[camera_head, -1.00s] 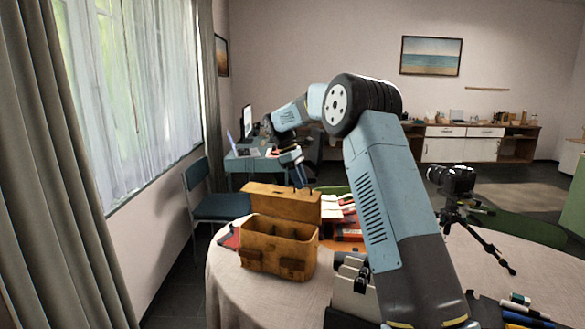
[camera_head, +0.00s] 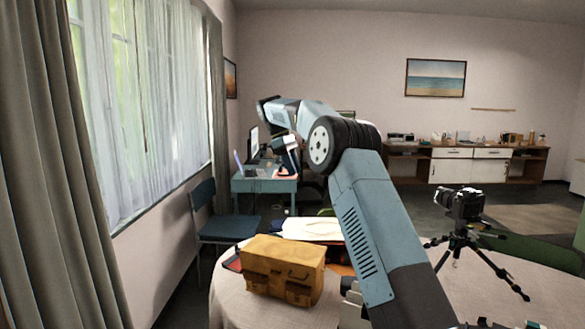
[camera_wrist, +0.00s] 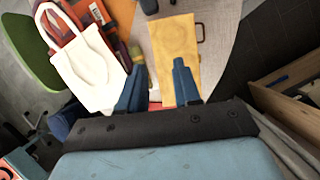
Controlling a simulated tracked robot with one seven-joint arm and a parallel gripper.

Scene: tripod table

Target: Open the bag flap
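The tan leather bag (camera_head: 283,272) stands on the round table in the head view. Its flap (camera_head: 290,250) lies over the top, and the compartments inside are hidden. A dark handle shows on its near side. In the wrist view the flap (camera_wrist: 176,38) is a yellow-tan panel beyond the fingers, the right finger overlapping its lower part. My gripper (camera_head: 291,158) is raised above and behind the bag, apart from it in the head view. In the wrist view my gripper (camera_wrist: 158,68) has its two blue fingers apart, with nothing held between them.
A white tote bag (camera_wrist: 88,68) lies behind the bag, also visible in the head view (camera_head: 312,229). A camera on a tripod (camera_head: 461,215) stands on the right of the table. A blue chair (camera_head: 226,226) is beyond the left edge. The tablecloth (camera_head: 232,294) is bare left of the bag.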

